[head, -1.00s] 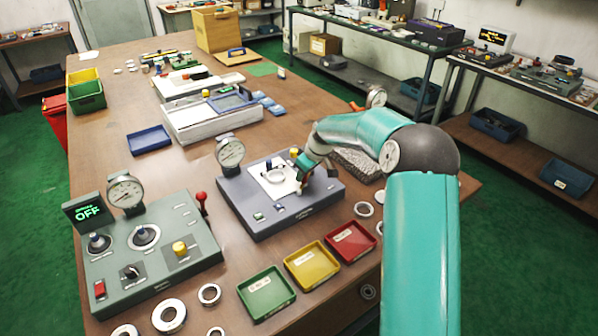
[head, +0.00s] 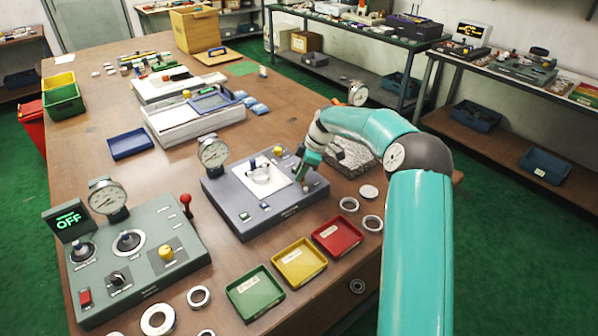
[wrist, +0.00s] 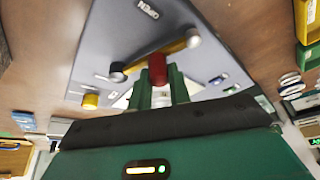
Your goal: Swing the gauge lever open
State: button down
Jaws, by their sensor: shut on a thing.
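The gauge fixture is a blue-grey box (head: 225,205) with a dial gauge (head: 213,154) on its left and a white plate (head: 280,190) on top. My gripper (head: 303,179) is over the box's right side in the head view. In the wrist view the gauge lever (wrist: 178,46) is a brass-coloured bar with a dark knob at one end and a silver one at the other. Its red grip (wrist: 157,68) sits between the two green fingers of my gripper (wrist: 159,85), which are shut on it. An OPEN label (wrist: 147,10) lies beyond the bar.
A ring (head: 258,175) lies on the white plate. Green (head: 255,291), yellow (head: 299,262) and red (head: 337,236) trays stand in front. A grey-green control box (head: 140,265) reading OFF is at left. Loose rings (head: 158,319) lie near the front edge.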

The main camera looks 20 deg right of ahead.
jog(key=shift+d, duration=0.1)
jog(key=c, duration=1.6)
grip_release()
jog(key=v, duration=1.3)
jog(key=shift+d+r, duration=0.2)
jog(key=shift+r, duration=0.15)
